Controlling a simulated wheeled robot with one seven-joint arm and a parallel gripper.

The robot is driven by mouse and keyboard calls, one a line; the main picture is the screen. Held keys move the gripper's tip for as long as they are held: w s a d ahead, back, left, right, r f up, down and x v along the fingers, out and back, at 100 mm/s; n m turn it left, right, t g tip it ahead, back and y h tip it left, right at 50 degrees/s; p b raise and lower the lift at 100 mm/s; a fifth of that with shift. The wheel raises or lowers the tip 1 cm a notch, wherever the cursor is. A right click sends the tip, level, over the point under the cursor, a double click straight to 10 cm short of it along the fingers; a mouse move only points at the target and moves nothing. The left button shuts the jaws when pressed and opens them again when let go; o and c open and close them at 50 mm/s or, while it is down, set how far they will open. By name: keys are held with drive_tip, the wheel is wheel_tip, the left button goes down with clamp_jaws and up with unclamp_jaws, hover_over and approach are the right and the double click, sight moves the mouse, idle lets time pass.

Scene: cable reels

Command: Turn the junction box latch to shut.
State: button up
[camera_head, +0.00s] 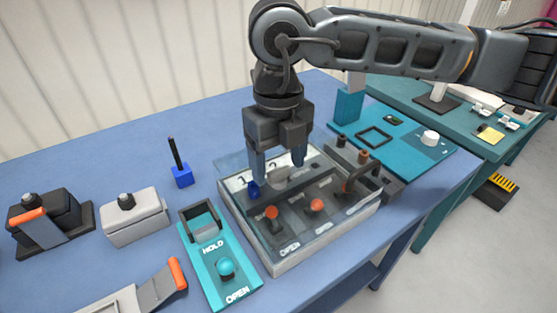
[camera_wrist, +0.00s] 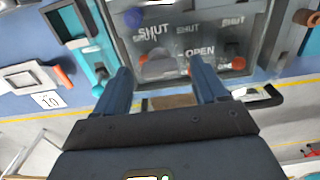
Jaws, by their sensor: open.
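The junction box is probably the grey box (camera_head: 372,208) with a clear top, on the blue bench in the head view. Inside are two orange-red knobs (camera_head: 271,212) (camera_head: 316,206), a blue knob (camera_head: 253,189) and a pale grey part (camera_head: 281,174). OPEN is printed on its near side; the wrist view shows several SHUT labels and an OPEN label. I cannot tell which part is the latch, nor its setting. My gripper (camera_head: 278,167) is open and empty, pointing down over the box's back part. Its fingers also show in the wrist view (camera_wrist: 160,70); contact cannot be told.
Left of the box is a teal plate (camera_head: 198,267) marked HOLD and OPEN, with a teal knob (camera_head: 225,267). Dark clamp hardware with an orange-brown end (camera_head: 363,157) stands close at right. A grey block (camera_head: 135,220) and blue stand (camera_head: 181,176) are further left.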

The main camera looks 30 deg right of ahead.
drive_tip(key=shift+f, duration=0.6)
drive_tip(key=c, duration=1.1)
